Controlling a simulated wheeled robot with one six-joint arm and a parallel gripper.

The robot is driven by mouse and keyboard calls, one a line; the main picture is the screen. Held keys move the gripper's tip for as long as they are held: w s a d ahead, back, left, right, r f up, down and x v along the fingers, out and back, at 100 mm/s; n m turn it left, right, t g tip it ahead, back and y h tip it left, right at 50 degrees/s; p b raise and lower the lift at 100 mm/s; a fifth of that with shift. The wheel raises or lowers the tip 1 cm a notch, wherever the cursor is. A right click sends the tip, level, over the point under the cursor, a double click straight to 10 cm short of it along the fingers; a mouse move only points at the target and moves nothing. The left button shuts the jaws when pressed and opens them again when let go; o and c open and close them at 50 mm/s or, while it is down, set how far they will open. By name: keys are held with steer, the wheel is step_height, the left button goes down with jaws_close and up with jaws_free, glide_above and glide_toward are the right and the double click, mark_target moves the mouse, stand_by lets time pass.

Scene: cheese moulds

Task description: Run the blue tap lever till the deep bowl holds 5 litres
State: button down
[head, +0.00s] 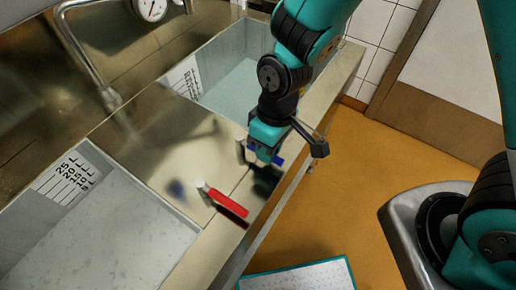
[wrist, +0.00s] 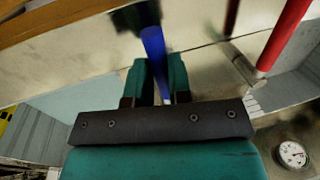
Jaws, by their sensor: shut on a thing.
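The blue tap lever (wrist: 154,45) stands between the two teal fingers of my gripper (wrist: 156,75) in the wrist view. In the head view my gripper (head: 264,158) is low over the steel ledge, shut on the blue lever (head: 279,161), of which only a small part shows. Two basins are set in the counter: the right one (head: 215,60) has a pale blue-grey, flat bottom area, and the left one (head: 150,205) has a speckled grey floor. Both carry white scales; the left scale (head: 68,178) has litre marks, the right scale (head: 184,78) is too small to read. I cannot tell which is the deep bowl.
A red lever (head: 226,202) stands on the ledge left of my gripper. A metal spout (head: 84,58) arches at the back left. A round dial (head: 152,8) is on the back wall. A teal-edged board (head: 300,275) lies low at the front. Orange floor is open to the right.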

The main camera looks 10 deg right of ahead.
steer(key=shift+a, duration=0.1)
stand_by(0.3)
steer(key=c, duration=1.1)
jaws_free()
steer(key=shift+o, duration=0.2)
steer(key=shift+r, duration=0.1)
step_height(320, 180, up, 17)
steer(key=w+d, duration=0.2)
steer(key=shift+w+d, duration=0.25)
